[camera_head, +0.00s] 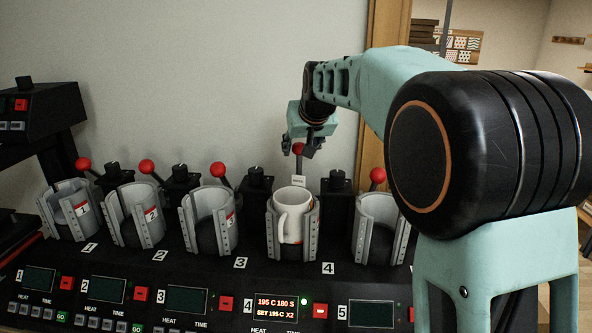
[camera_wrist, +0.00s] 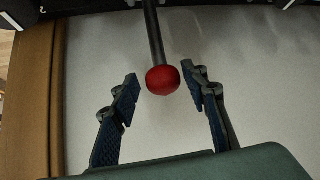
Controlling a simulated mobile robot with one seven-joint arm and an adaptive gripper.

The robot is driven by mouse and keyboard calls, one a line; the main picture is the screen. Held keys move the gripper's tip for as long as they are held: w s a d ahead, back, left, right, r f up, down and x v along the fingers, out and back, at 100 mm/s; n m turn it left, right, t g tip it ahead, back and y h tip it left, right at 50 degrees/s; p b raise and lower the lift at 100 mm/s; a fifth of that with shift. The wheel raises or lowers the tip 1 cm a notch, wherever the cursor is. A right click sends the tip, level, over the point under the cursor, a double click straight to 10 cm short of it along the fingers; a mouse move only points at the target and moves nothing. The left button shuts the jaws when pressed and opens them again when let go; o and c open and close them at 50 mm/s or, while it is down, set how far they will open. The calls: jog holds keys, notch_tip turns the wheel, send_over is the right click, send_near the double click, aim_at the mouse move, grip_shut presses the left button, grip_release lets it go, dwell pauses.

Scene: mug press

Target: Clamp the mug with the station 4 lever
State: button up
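The station 4 lever's red ball knob (camera_head: 298,149) stands behind and above the mug. In the wrist view the red knob (camera_wrist: 163,80) on its dark rod lies between the fingertips of my gripper (camera_wrist: 161,88). The fingers are spread, with a gap visible on each side of the knob. In the head view my gripper (camera_head: 307,146) is at the knob and partly covers it.
Empty grey clamps with red-knobbed levers stand at the other stations, including station 3 (camera_head: 210,218) to the left and station 5 (camera_head: 375,226) to the right. Black dial posts (camera_head: 257,182) rise between stations. The station 4 display (camera_head: 276,307) is lit. A plain wall stands behind.

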jog(key=shift+s+a+r, duration=0.1)
jog(key=shift+s+r+p, duration=0.2)
jog(key=shift+r+p, duration=0.5)
jog(key=shift+r, duration=0.45)
jog(key=shift+s+r, duration=0.25)
jog(key=shift+r, duration=0.75)
jog(key=shift+s+r, duration=0.25)
jog(key=shift+r, duration=0.75)
jog(key=v, duration=0.6)
